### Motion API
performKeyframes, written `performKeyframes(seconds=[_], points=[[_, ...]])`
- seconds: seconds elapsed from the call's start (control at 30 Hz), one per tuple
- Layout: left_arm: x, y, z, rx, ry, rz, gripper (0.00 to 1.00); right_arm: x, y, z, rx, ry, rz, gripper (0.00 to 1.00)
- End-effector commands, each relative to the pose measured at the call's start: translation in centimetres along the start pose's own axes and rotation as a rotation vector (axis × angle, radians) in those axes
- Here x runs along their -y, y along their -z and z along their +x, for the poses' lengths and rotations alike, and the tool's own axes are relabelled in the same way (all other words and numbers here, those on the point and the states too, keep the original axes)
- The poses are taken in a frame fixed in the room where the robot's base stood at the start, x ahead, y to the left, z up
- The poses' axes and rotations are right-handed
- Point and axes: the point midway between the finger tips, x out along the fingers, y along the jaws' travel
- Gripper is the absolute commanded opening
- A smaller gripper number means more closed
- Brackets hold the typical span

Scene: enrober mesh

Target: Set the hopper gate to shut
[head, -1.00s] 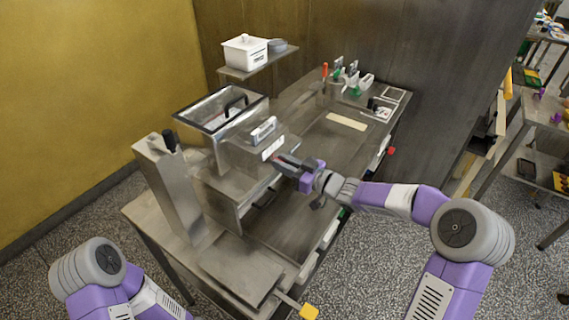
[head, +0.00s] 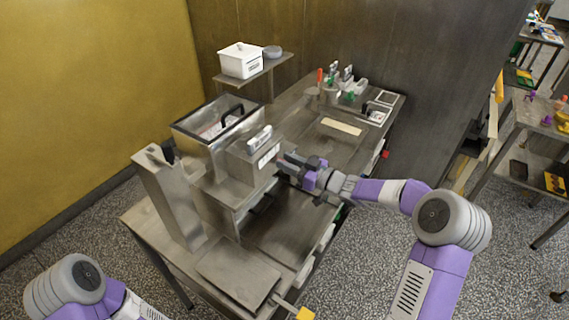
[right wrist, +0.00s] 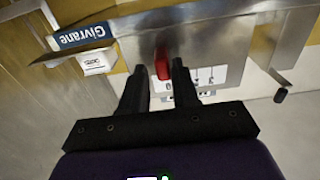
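The hopper (head: 195,142) is a steel box with a clear framed lid on the machine in the head view. A red lever tab (right wrist: 162,64) shows in the right wrist view, in front of a pale plate with scale marks (right wrist: 208,77). I cannot read which mark it stands at. My right gripper (head: 284,164) is at the front of the machine's labelled box (head: 250,160). In the right wrist view its two dark fingers (right wrist: 160,72) are apart, with the red tab between their tips. Contact is not clear. My left arm shows at lower left, its gripper out of view.
A tall steel column with a black handle (head: 168,152) stands left of the hopper. Small tools and a pale strip (head: 341,127) lie on the table's far part. A flat steel plate (head: 238,272) is at the front.

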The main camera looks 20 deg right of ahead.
Motion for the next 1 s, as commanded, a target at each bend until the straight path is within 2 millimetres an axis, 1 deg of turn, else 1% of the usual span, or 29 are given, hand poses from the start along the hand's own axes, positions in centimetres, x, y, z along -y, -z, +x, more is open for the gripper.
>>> performKeyframes(seconds=[0.03, 0.07, 0.37, 0.47, 0.7, 0.8, 0.9, 1.0], points=[[0.0, 0.0, 0.0, 0.0, 0.0, 0.0, 0.49, 0.0, 0.0, 0.0, 0.001, -0.001, 0.0, 0.37], [0.0, 0.0, 0.0, 0.0, 0.0, 0.0, 0.49, 0.0, 0.0, 0.1, 0.001, 0.0, 0.0, 0.4], [0.0, 0.0, 0.0, 0.0, 0.0, 0.0, 0.49, 0.1, -0.1, -0.1, 0.002, 0.003, 0.001, 0.4], [0.0, 0.0, -0.1, 0.0, 0.0, 0.0, 0.49, 0.1, 0.0, -1.0, 0.003, 0.001, 0.0, 0.4], [-0.1, 0.0, -0.3, 0.0, 0.0, 0.0, 0.49, 0.0, 0.0, -5.1, 0.003, -0.001, 0.0, 0.4], [-0.1, 0.0, -0.3, 0.0, 0.0, 0.0, 0.49, 0.0, 0.0, -6.4, 0.003, 0.0, -0.001, 0.4], [-0.1, 0.0, -0.4, 0.0, 0.0, 0.0, 0.49, 0.0, 0.0, -7.2, 0.001, 0.001, 0.0, 0.4], [-0.1, 0.0, -0.4, 0.0, 0.0, 0.0, 0.49, 0.1, 0.0, -7.5, 0.001, 0.002, 0.0, 0.4]])
